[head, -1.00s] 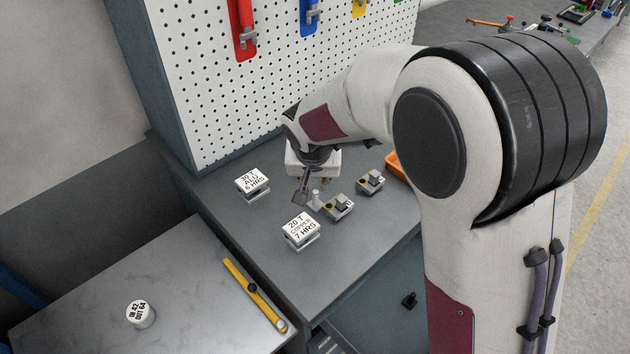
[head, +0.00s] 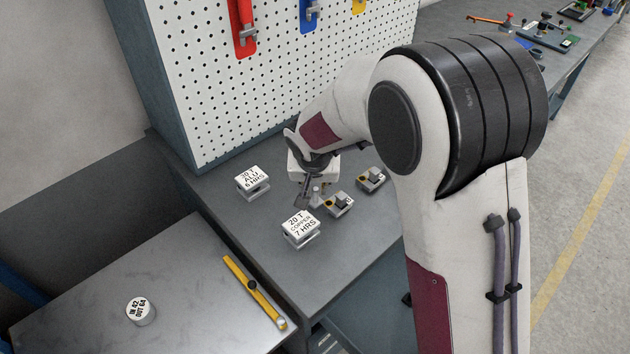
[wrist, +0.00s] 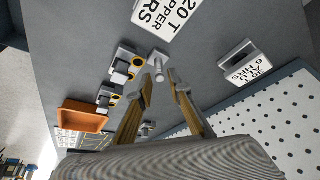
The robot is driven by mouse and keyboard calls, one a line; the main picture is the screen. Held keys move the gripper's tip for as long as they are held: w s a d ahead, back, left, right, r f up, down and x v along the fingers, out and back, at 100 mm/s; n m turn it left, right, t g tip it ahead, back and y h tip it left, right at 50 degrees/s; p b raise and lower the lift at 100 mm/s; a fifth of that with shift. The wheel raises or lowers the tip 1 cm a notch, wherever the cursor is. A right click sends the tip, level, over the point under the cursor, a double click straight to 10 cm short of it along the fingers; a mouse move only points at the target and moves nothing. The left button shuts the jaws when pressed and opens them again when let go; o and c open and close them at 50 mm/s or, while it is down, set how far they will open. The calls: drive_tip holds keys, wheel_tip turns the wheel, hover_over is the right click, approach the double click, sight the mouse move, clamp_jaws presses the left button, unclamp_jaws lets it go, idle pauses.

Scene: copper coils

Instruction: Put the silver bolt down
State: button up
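The silver bolt (wrist: 159,66) shows in the wrist view just beyond and between my fingertips. In the head view the bolt (head: 316,196) appears to stand upright on the grey bench, close beside my gripper. My gripper (wrist: 164,84) is open, with a clear gap between its two yellowish fingers. In the head view my gripper (head: 303,199) is low over the bench, partly hidden by my wrist. I cannot tell whether a finger touches the bolt.
A "20 T COPPER 7 HRS" block (head: 300,228) stands in front of the bolt, an "ALU 6 HRS" block (head: 252,182) at left. Two small clamp-like fixtures (head: 340,203) (head: 371,179) are at right. An orange bin (wrist: 84,115) lies beyond them. A pegboard (head: 250,90) rises behind.

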sight(315, 190)
drive_tip(key=shift+x, duration=1.65)
clamp_jaws()
